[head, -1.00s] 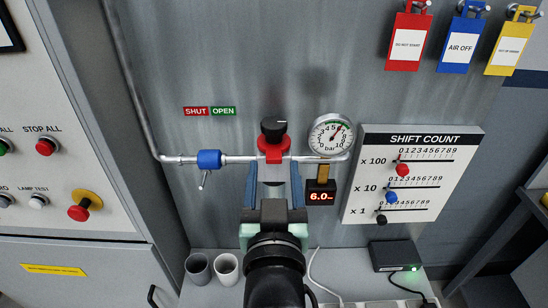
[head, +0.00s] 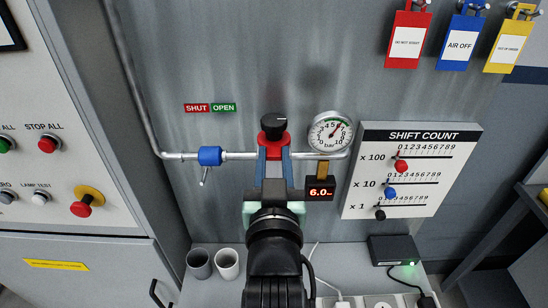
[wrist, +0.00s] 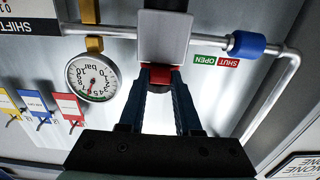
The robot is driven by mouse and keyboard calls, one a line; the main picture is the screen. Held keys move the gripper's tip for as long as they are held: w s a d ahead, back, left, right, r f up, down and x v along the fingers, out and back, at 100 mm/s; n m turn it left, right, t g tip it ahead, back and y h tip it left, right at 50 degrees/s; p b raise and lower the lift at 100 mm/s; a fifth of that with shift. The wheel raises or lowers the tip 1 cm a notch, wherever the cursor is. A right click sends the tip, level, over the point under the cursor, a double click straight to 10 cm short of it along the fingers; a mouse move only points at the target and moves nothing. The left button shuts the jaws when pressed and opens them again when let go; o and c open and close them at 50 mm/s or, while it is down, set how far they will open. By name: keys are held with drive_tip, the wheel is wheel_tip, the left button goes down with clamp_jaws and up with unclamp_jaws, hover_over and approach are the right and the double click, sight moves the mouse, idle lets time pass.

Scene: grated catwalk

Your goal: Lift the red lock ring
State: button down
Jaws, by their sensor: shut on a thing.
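The red lock ring (head: 273,137) sits around the neck just below the black knob (head: 274,122), above the pipe line on the grey wall panel. My gripper (head: 273,150) comes from below, its blue fingers closed in on the ring. In the wrist view the fingertips meet the red lock ring (wrist: 176,70), beneath the grey regulator body (wrist: 163,36). The fingers hide part of the ring. I cannot tell any gap between ring and body.
A round gauge (head: 331,132) and a display (head: 320,193) reading 6.0 are close on the right. A blue valve (head: 209,157) is on the pipe to the left. Two cups (head: 228,263) stand below left. The shift count board (head: 412,172) is farther right.

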drive_tip(key=shift+r+p, duration=0.7)
drive_tip(key=shift+r, duration=0.3)
drive_tip(key=c, duration=0.6)
unclamp_jaws()
drive_tip(key=shift+f, duration=0.1)
